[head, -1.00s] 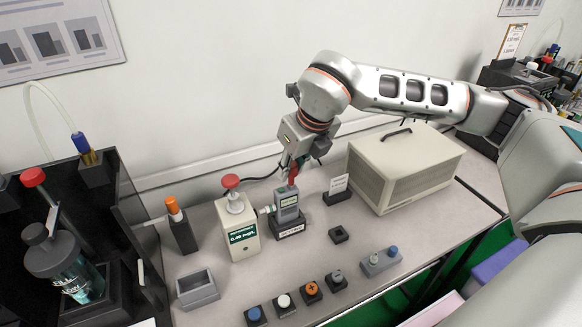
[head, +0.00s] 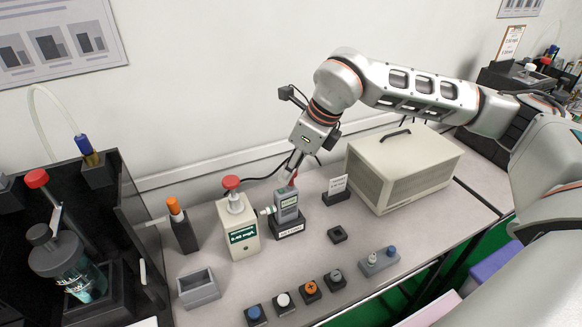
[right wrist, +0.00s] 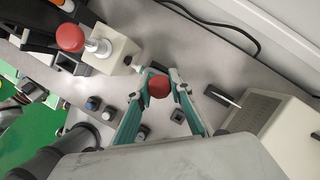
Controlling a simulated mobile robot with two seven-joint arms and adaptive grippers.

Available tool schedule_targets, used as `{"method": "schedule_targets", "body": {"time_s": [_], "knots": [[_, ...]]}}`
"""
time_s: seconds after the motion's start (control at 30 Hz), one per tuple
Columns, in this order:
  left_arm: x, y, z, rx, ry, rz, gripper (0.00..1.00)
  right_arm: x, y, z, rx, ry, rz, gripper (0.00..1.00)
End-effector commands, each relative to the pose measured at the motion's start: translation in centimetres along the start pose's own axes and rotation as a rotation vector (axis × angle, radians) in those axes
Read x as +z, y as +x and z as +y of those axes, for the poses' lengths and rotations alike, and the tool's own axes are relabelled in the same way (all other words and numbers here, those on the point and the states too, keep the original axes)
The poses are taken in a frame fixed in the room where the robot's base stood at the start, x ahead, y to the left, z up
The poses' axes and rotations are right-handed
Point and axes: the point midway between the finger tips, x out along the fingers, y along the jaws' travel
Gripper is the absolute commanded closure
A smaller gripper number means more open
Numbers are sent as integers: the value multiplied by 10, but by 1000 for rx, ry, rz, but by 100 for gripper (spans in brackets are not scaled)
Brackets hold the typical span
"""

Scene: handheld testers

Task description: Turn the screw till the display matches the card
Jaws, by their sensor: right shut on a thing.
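A grey handheld tester (head: 287,205) with a small display stands upright in a dark labelled cradle (head: 290,229). Its digits are too small to read. A white card (head: 338,184) stands in a dark holder to its right, its print unreadable. My right gripper (head: 291,181) is above the tester, shut on a red-handled tool (head: 294,177). In the right wrist view the tool's round red top (right wrist: 158,87) sits between the teal fingertips. The tool's lower end and the screw are hidden. My left gripper is not in view.
A cream box (head: 239,228) with a green display and red knob stands left of the tester, joined by a fitting. A large beige case (head: 405,168) stands to the right. Several small blocks, an open grey tray (head: 198,288) and a two-knob block (head: 379,261) lie nearer the front.

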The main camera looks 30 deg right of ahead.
Motion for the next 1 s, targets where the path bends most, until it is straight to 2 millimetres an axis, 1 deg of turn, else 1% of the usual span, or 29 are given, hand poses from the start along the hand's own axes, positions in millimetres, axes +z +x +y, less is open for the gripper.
{"method": "schedule_targets", "body": {"time_s": [0.13, 0.47, 1.0], "knots": [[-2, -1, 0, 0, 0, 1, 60, 0, 0, 0, 12, -29, -1, 100], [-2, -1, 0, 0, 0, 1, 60, 0, 0, 0, 15, -36, 0, 100], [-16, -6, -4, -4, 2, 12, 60, 0, -1, 0, 98, -236, 1, 100]]}}
